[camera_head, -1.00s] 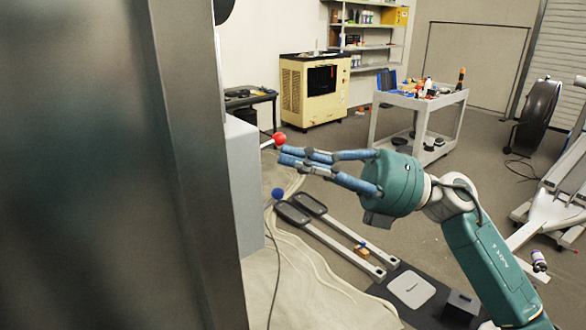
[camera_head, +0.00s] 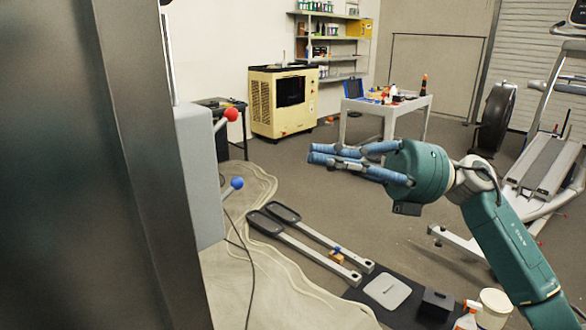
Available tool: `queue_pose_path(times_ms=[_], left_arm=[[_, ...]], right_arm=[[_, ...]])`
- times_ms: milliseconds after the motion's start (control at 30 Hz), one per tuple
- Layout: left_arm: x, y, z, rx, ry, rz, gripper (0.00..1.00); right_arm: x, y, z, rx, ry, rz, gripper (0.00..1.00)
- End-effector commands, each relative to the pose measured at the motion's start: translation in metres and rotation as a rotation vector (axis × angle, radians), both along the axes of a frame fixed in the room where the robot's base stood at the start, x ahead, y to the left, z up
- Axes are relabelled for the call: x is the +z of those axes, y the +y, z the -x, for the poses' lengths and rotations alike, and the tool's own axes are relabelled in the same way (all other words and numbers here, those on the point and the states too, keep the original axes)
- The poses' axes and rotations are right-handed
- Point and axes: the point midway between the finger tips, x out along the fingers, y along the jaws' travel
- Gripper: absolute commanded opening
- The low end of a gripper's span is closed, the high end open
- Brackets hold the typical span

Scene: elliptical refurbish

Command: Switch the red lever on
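The red lever (camera_head: 231,114) has a round red knob on a short rod. It sticks out from the right side of a grey box (camera_head: 200,180) and slants up to the right. A second lever with a blue knob (camera_head: 237,183) sits lower on the same box. My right gripper (camera_head: 311,153) is to the right of the red knob and a little lower in the picture, apart from it. Its blue fingers point left, with tips together and nothing between them. My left gripper is not in view.
A large dark metal panel (camera_head: 70,170) fills the left side. Two grey bars with dark pads (camera_head: 300,240) lie on the floor below my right gripper. A cable hangs below the box. A trolley (camera_head: 390,105) and yellow machine (camera_head: 283,102) stand farther back.

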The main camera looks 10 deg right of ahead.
Motion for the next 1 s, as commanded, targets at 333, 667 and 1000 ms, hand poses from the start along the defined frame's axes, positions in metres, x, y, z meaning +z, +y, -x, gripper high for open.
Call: queue_pose_path(times_ms=[333,667,1000], left_arm=[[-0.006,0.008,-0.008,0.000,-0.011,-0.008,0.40],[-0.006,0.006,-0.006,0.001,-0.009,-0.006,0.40],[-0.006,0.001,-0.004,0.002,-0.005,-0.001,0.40]], right_arm=[[0.000,-0.023,0.000,0.001,-0.001,0.001,0.00],[0.000,-0.022,0.000,0.000,0.000,0.000,0.00],[-0.080,-0.057,-0.109,-0.197,0.395,-0.328,0.00]])
